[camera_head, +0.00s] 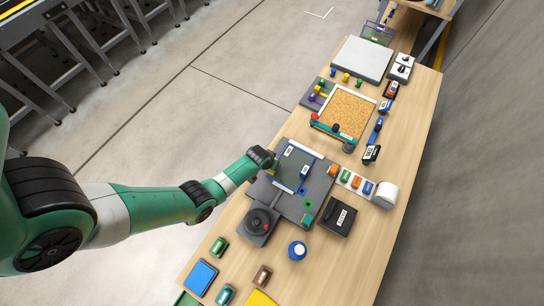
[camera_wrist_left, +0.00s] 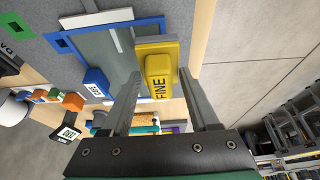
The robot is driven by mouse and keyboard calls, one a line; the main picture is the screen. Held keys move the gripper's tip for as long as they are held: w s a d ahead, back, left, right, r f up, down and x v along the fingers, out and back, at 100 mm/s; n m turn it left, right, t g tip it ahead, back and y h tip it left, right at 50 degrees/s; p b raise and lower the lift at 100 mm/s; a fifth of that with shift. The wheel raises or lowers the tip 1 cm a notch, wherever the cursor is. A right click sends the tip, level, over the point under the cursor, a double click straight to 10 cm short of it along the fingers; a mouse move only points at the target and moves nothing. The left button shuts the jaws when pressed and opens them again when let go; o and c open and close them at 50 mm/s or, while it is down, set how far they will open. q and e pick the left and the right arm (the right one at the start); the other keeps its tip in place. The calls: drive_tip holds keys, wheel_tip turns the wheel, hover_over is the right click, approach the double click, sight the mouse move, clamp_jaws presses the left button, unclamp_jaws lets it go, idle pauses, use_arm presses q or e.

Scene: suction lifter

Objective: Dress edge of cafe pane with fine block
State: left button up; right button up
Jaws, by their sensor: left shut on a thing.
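The yellow block marked FINE (camera_wrist_left: 158,72) sits between the fingers of my left gripper (camera_wrist_left: 162,88), which is shut on it in the left wrist view. The cafe pane (camera_head: 292,168) lies on a grey fixture (camera_head: 318,190) and has blue corner parts around it. In the left wrist view the pane (camera_wrist_left: 106,46) is a grey sheet beside the block. The block is at the pane's edge; whether they touch I cannot tell. My right gripper is not in view.
A tray of coloured blocks (camera_head: 344,177), a white roll (camera_head: 386,194) and a black labelled box (camera_head: 338,217) stand right of the fixture. A cork board (camera_head: 348,110) lies beyond.

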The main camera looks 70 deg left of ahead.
use_arm(q)
drive_tip(key=shift+r+p, duration=1.95)
drive_tip(key=shift+r, duration=0.5)
